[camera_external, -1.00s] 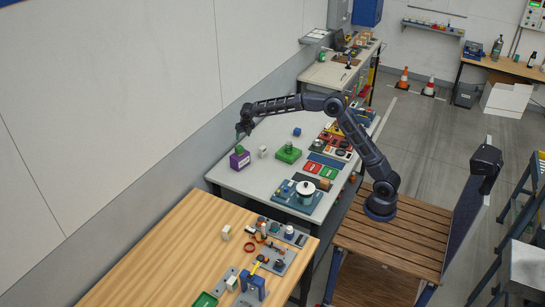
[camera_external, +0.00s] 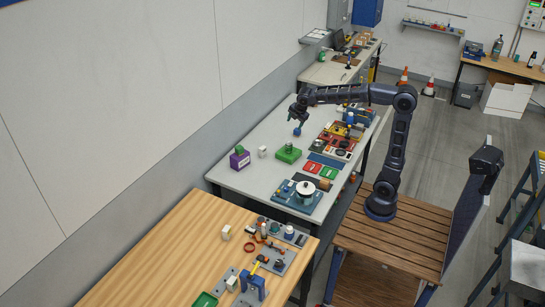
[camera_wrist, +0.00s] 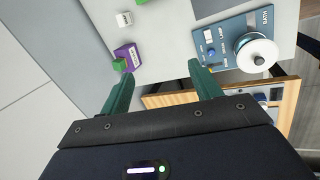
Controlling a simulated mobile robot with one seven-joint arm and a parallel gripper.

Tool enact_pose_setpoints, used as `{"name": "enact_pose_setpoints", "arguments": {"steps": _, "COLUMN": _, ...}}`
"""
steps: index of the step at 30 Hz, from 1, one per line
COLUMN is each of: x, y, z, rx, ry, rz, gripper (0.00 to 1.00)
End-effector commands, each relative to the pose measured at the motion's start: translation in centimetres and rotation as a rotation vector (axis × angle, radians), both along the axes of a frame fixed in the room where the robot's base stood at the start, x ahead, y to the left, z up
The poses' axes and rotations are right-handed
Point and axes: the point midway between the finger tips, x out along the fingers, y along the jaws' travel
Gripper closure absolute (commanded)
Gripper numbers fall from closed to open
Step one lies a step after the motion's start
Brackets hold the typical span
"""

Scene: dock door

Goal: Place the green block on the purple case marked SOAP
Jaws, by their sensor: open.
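The purple case (camera_external: 240,161) stands near the wall-side front corner of the grey table. A small green block (camera_external: 239,150) rests on top of it, with nothing holding it. In the wrist view the purple case (camera_wrist: 131,54) shows at upper left, with the green block (camera_wrist: 119,65) against its near side in the picture; the case's marking is too small to read. My gripper (camera_external: 297,117) is up and to the right of the case, over the table near a blue cube. In the wrist view its two green fingers (camera_wrist: 160,70) are apart with nothing between them.
A white cube (camera_external: 263,151) stands right of the purple case. Beyond it is a green case (camera_external: 288,156) with a green piece on top. The blue cube (camera_external: 297,131) is under my gripper. A blue board with a round pot (camera_external: 305,190) and several panels line the table's right side.

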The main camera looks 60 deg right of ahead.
Motion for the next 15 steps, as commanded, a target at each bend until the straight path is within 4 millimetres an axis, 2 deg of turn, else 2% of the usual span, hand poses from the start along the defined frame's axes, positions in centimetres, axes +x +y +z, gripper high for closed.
{"name": "enact_pose_setpoints", "arguments": {"steps": 1, "x": -2.1, "y": -0.3, "z": 0.4, "rx": 0.022, "ry": -0.015, "rz": -0.060, "gripper": 0.37}}
{"name": "enact_pose_setpoints", "arguments": {"steps": 7, "x": -9.2, "y": -1.4, "z": 0.5, "rx": 0.127, "ry": -0.058, "rz": -0.313, "gripper": 0.37}}
{"name": "enact_pose_setpoints", "arguments": {"steps": 15, "x": -18.7, "y": -2.6, "z": -1.0, "rx": 0.285, "ry": -0.109, "rz": -0.656, "gripper": 0.37}}
